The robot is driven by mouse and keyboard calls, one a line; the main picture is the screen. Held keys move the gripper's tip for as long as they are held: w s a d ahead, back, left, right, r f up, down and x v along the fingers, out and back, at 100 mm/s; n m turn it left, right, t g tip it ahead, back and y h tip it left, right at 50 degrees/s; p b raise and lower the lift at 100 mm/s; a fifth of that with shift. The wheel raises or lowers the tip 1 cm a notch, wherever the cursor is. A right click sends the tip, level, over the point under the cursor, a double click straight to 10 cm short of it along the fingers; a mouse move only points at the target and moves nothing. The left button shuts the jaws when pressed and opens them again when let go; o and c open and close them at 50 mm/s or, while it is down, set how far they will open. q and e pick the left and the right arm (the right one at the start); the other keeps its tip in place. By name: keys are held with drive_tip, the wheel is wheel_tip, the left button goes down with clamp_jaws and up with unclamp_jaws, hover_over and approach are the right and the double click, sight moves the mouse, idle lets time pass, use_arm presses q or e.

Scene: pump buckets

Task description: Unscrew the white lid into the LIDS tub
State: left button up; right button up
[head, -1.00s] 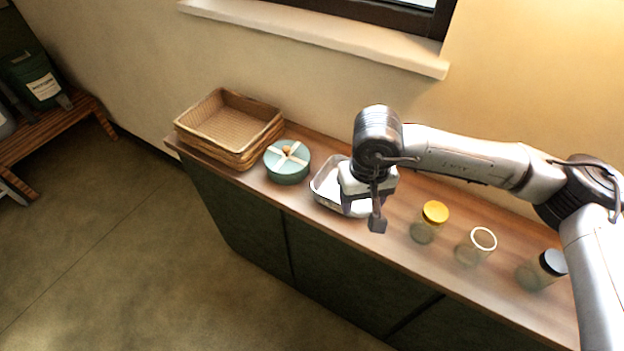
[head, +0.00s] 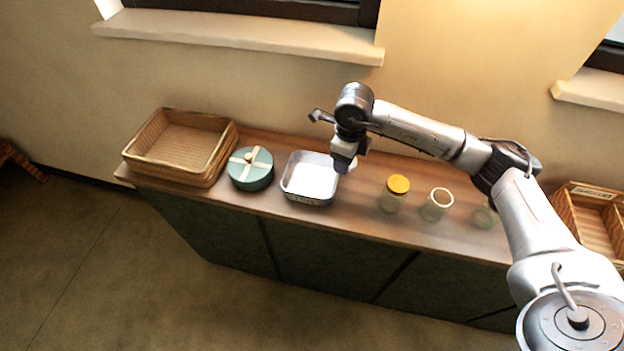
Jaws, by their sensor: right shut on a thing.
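The LIDS tub (head: 306,200) is a grey metal tray with a pale inside and faint lettering on its front. It stands near the middle of the counter. My right gripper (head: 345,166) is just right of the tub's right rim and above the counter. It is shut on the white lid (head: 353,164), of which only a small pale edge shows beside the fingers. My left gripper is out of view.
A jar with a yellow lid (head: 396,192) stands between the tub and the open jar. Another jar (head: 484,217) is partly behind my right arm. A wooden crate (head: 590,215) is at far right.

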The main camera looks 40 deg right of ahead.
drive_tip(key=d+m, duration=0.3)
drive_tip(key=m, duration=0.1)
drive_tip(key=p, duration=0.2)
hover_over(312, 183)
wheel_tip(312, 183, down, 7)
drive_tip(key=shift+a+f, duration=0.1)
wheel_tip(312, 183, down, 3)
drive_tip(key=shift+f, duration=0.45)
drive_tip(key=shift+f, duration=0.1)
drive_tip(key=o, duration=1)
